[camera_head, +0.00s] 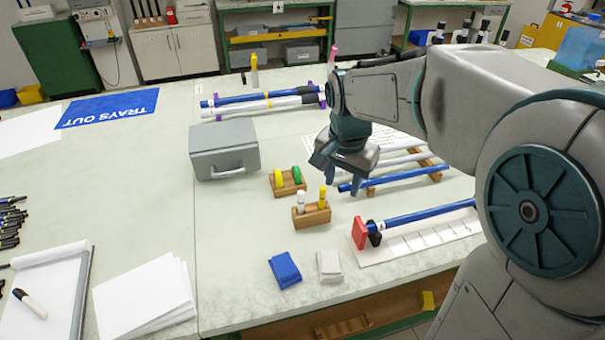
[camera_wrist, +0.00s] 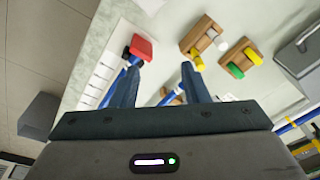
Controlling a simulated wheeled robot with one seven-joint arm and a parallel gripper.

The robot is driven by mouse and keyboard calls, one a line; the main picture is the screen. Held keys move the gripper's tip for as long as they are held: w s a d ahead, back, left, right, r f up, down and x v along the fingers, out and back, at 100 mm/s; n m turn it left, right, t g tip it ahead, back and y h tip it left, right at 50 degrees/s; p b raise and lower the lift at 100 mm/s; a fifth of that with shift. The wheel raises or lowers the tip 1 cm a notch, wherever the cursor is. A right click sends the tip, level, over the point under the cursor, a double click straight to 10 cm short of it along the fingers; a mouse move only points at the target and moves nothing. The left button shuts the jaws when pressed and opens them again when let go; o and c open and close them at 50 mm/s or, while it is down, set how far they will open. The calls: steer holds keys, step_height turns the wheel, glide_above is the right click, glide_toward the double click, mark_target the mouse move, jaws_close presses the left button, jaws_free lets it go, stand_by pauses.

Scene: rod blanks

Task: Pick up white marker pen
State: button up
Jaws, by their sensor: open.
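Another white pen with a black cap (camera_head: 30,304) lies on the clipboard at lower left. My gripper (camera_head: 342,184) is open and empty, pointing down above the table, behind and to the right of the holder. In the wrist view the fingers (camera_wrist: 160,82) are apart with nothing between them.
A second wooden holder (camera_head: 288,182) with yellow and green rolls stands behind the first. A grey case (camera_head: 224,150) is to the left. Blue and white rods on racks (camera_head: 405,176) lie right, by a red block (camera_head: 359,233). Blue (camera_head: 284,270) and white (camera_head: 329,265) cloths lie in front.

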mark_target(301, 201)
steer(key=w+a+f+m, duration=0.1)
steer(key=w+a, duration=0.2)
steer(key=w+a+f+m+g, duration=0.1)
steer(key=w+a+f+m, duration=0.1)
steer(key=w+a, duration=0.1)
steer(key=w+a+f+m, duration=0.1)
steer(key=w+a+m, duration=0.1)
steer(key=w+a, duration=0.1)
steer(key=shift+w+f+p, duration=0.3)
steer(key=shift+w+f, duration=0.05)
steer(key=shift+w, duration=0.1)
step_height(301, 201, down, 8)
steer(key=shift+d+p, duration=0.1)
steer(key=shift+p, duration=0.2)
steer(key=shift+w+d+f+p, duration=0.1)
steer(key=shift+f+p, duration=0.1)
steer(key=shift+f, duration=0.65)
steer(key=shift+w+a+f+p, duration=0.1)
steer(key=shift+w+f+p, duration=0.1)
steer(key=shift+f, duration=0.65)
steer(key=shift+w+d+f+p, duration=0.1)
steer(key=shift+f+p, duration=0.1)
steer(key=shift+f, duration=0.65)
jaws_close()
